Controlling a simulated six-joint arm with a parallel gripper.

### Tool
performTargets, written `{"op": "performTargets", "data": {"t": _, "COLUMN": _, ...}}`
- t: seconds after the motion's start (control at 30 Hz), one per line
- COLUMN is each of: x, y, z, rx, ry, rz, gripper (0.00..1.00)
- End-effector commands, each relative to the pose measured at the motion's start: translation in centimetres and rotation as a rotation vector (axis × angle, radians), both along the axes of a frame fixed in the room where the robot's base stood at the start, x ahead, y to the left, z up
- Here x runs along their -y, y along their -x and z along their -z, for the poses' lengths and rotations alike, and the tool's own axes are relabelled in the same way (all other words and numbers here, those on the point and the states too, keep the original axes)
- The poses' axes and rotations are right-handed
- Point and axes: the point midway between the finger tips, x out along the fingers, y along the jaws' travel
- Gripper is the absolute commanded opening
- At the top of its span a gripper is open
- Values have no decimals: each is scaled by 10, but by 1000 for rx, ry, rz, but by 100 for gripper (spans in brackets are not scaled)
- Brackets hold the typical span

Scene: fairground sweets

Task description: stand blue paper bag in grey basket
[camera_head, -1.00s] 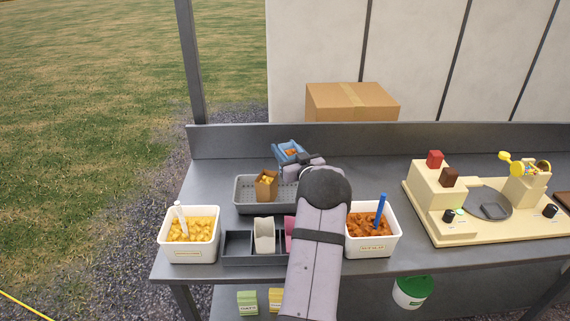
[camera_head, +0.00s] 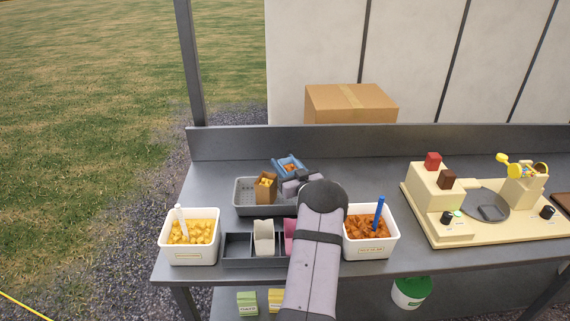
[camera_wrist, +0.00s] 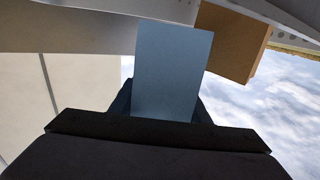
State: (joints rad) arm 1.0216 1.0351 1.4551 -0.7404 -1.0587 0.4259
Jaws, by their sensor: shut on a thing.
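The blue paper bag (camera_head: 289,170) holds orange-brown pieces and is in my gripper (camera_head: 291,176), which is shut on it. In the head view the bag is over the right part of the grey basket (camera_head: 243,209); I cannot tell whether it touches the basket floor. The bag's plain blue side (camera_wrist: 172,72) fills the middle of the wrist view, between dark fingers. A brown paper bag (camera_head: 264,189) with yellow pieces stands in the basket, left of the blue bag. My arm hides the basket's right end.
A white tub of yellow pieces (camera_head: 174,254) stands at front left and a tub of orange-brown pieces (camera_head: 386,245) at right. A dark divided tray (camera_head: 238,262) holds a white and a pink bag. A cream machine (camera_head: 430,210) stands far right.

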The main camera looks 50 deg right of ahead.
Motion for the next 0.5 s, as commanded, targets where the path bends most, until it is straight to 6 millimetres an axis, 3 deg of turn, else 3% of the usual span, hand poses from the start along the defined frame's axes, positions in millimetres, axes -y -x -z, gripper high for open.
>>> {"op": "performTargets", "data": {"t": 0.5, "x": 0, "y": 0, "z": 12, "rx": 0, "ry": 0, "rz": 0, "gripper": 11}}
